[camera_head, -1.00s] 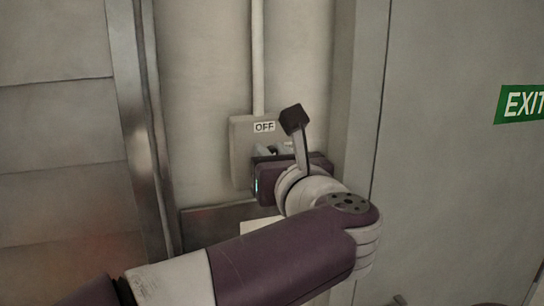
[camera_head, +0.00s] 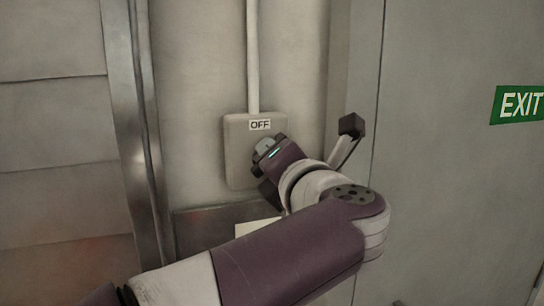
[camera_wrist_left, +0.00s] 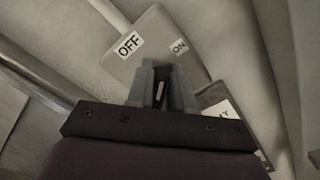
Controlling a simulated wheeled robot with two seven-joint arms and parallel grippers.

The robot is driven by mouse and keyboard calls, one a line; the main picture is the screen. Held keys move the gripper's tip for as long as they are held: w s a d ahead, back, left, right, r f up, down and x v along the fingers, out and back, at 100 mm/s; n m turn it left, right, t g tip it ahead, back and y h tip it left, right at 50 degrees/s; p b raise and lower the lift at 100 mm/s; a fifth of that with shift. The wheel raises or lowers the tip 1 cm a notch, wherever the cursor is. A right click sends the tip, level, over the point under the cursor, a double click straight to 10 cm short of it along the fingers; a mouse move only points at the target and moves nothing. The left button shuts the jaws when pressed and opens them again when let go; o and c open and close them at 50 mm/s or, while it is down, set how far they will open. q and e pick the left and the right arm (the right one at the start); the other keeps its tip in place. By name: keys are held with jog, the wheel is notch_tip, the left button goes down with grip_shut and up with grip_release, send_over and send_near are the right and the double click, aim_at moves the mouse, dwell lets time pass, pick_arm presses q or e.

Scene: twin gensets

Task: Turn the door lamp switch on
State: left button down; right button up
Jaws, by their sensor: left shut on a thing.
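The door lamp switch is a grey wall box (camera_head: 236,165) with a conduit running up from its top. An OFF label is on its upper part. In the left wrist view the box (camera_wrist_left: 140,65) appears tilted, with OFF and ON labels on its face. My left gripper (camera_head: 264,146) is at the box's front, rolled over at a slant. In the left wrist view its fingers (camera_wrist_left: 162,84) are close together around a small light part between them, seemingly the switch knob. The fingers and wrist hide most of the knob. My right gripper is not in view.
A grey door with a green EXIT sign (camera_head: 518,104) stands to the right. A metal post (camera_head: 140,120) runs up the wall on the left. A darker plate (camera_head: 200,224) with a white label (camera_head: 258,233) sits below the box, partly behind my arm.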

pick_arm(q)
jog(key=m, duration=0.3)
jog(key=shift+d+f+m, duration=0.1)
jog(key=shift+m, duration=0.2)
jog(key=shift+f+m+p, duration=0.15)
jog(key=shift+m+p, duration=0.2)
jog(key=shift+m, duration=0.65)
jog(key=shift+f+m+p, duration=0.1)
jog(key=shift+m+p, duration=0.2)
jog(key=shift+m, duration=0.7)
jog(key=shift+f, duration=0.1)
jog(key=c, duration=1.1)
grip_release()
jog(key=shift+w+d, duration=0.1)
